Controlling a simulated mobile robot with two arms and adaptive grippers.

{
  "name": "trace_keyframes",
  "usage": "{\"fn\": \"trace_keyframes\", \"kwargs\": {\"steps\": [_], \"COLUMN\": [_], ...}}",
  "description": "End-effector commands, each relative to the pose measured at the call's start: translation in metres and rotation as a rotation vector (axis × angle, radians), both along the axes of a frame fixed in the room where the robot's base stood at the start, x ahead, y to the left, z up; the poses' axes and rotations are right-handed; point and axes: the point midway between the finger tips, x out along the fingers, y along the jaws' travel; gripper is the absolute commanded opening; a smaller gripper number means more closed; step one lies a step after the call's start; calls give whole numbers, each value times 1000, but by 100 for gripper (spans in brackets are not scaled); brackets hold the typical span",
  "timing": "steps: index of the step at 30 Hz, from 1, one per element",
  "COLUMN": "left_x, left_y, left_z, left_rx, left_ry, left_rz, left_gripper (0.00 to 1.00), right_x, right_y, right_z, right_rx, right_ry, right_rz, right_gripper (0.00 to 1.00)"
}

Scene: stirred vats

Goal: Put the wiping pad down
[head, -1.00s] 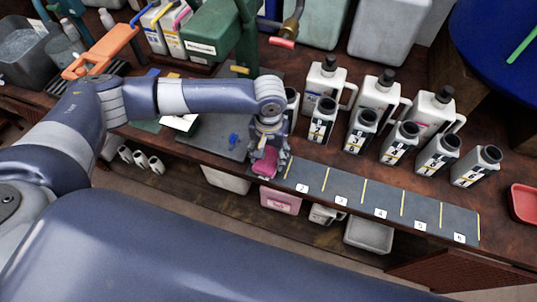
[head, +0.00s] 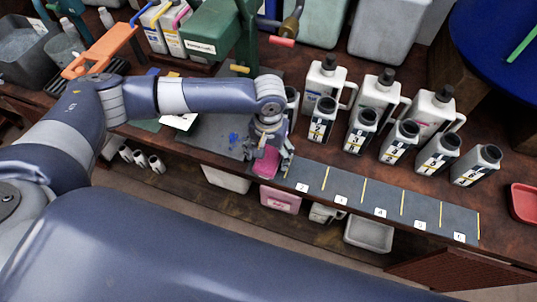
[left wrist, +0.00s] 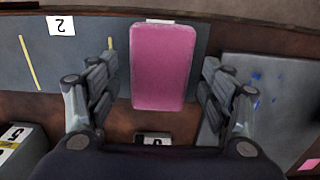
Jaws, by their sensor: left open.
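The pink wiping pad (head: 266,163) lies near the front edge of the brown bench, at the left end of the dark numbered strip (head: 387,208). It also shows in the left wrist view (left wrist: 163,65), where it appears to rest flat. My left gripper (head: 272,146) is directly over the pad, pointing down. In the left wrist view, its fingers (left wrist: 152,92) are spread on both sides of the pad, with gaps between them and it. The fingers hide part of the pad in the head view. My right gripper is not in view.
Several black-labelled open-necked bottles (head: 361,132) stand behind the strip, with white capped jugs (head: 378,98) behind them. A grey blue-stained board (head: 221,136) lies left of the pad. A green machine (head: 212,30) stands at the back. A red tray (head: 524,203) lies far right.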

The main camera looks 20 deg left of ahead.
Motion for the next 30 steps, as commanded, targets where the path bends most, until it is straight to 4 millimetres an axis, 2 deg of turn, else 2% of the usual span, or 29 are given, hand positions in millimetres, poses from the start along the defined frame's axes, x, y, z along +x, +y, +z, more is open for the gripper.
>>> {"fn": "trace_keyframes", "kwargs": {"steps": [9,15,21,30], "left_x": [1,1,0,0], "left_y": [-1,0,0,0], "left_z": [67,100,113,114], "left_rx": [-3,-2,-1,-1], "left_ry": [-5,-2,-1,0], "left_rz": [0,0,0,0], "left_gripper": [74,74,74,74], "right_x": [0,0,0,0], "right_y": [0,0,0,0], "right_z": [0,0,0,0], "right_rx": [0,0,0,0], "right_ry": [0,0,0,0], "right_rz": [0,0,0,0], "right_gripper": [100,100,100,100]}}
